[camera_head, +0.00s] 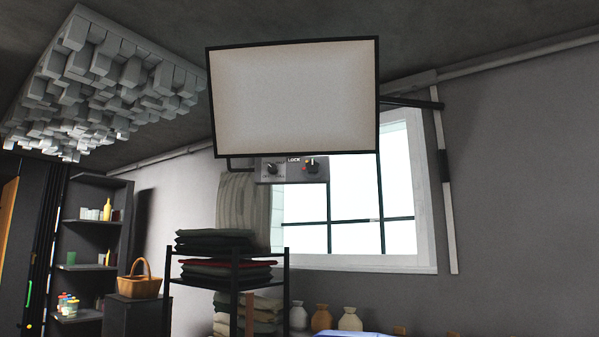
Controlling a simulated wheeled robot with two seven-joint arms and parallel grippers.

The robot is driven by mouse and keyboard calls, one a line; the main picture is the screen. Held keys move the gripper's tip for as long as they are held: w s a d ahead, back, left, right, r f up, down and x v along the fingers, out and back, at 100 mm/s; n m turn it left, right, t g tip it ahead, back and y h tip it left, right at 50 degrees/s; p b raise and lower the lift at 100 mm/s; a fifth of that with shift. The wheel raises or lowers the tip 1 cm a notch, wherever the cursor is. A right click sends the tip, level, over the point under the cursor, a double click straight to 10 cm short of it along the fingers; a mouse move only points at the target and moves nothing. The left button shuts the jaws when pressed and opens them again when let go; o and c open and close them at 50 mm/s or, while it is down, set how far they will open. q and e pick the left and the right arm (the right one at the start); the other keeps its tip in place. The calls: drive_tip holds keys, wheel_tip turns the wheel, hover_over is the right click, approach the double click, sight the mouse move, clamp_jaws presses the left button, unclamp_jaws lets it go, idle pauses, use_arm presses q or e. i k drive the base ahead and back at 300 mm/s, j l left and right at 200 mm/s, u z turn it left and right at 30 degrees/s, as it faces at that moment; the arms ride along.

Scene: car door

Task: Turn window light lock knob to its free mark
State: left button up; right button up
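A light panel (294,98) with a dark frame hangs high in front of the window. Under its lower edge is a small grey control box (291,180) with the word LOCK on it. The box carries a dark knob (272,169) on the left and another dark knob (311,167) on the right, just right of the word LOCK. Small coloured marks sit near the right knob. The marks and the exact pointing of both knobs are too small to read. Neither of my grippers is in view.
Below the box stands a black rack (287,262) with folded cloths (215,240). Behind it are a bright window (345,200) and several vases (350,319). Shelves (95,222) and a basket (139,284) are at the left. Space right of the box looks open.

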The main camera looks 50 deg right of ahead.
sight(312, 166)
drive_tip(key=i+j+z, duration=0.1)
drive_tip(key=i+z, duration=0.25)
drive_tip(key=i+j+z, duration=0.2)
drive_tip(key=i+z, duration=0.15)
drive_tip(key=i+j+z, duration=0.4)
drive_tip(key=i+l, duration=0.05)
